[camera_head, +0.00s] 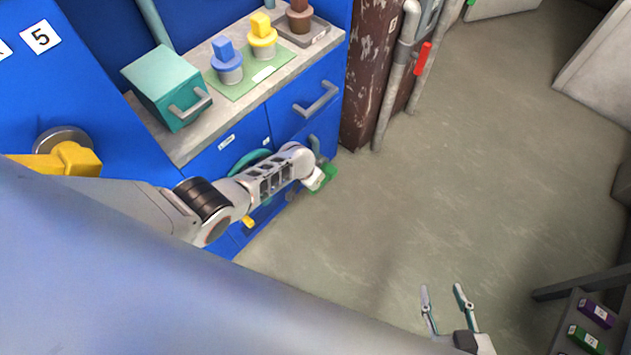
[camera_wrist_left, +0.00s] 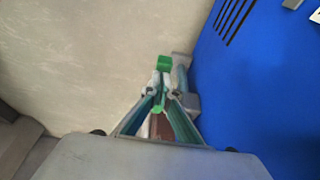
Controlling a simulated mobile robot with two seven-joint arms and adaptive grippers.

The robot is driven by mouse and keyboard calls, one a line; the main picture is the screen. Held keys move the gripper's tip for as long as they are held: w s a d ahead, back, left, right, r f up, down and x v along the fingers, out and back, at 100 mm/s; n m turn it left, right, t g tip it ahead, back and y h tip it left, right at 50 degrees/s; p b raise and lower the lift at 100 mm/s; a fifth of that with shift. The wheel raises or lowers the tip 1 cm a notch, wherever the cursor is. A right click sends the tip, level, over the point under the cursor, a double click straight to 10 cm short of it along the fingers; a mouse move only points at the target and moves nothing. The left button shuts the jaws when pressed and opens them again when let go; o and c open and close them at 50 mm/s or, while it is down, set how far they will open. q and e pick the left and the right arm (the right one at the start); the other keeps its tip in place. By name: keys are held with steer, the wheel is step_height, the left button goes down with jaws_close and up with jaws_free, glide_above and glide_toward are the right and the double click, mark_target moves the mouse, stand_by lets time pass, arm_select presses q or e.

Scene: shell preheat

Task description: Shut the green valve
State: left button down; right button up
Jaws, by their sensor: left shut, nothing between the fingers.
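The green valve handle (camera_head: 325,180) shows at the lower right corner of the blue cabinet in the head view, partly hidden behind my left wrist. In the left wrist view the green handle (camera_wrist_left: 164,62) lies just beyond the fingertips, by a grey pipe (camera_wrist_left: 181,72) along the blue panel. My left gripper (camera_wrist_left: 160,95) is shut with nothing held, its tips close to the handle; I cannot tell whether they touch. In the head view its fingers are hidden by the arm. My right gripper (camera_head: 445,292) is open and empty above the floor.
The blue cabinet's counter (camera_head: 182,146) carries a teal box (camera_head: 165,85) and a green mat (camera_head: 246,86) with blue and yellow pieces. A red handle (camera_head: 423,58) sits on pipes behind. A dark rack (camera_head: 562,322) stands at lower right. The middle floor is clear.

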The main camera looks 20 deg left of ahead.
arm_select(q)
steer(key=shift+s, duration=0.1)
stand_by(0.6)
steer(key=v, duration=0.7)
steer(key=shift+r, duration=0.2)
stand_by(0.7)
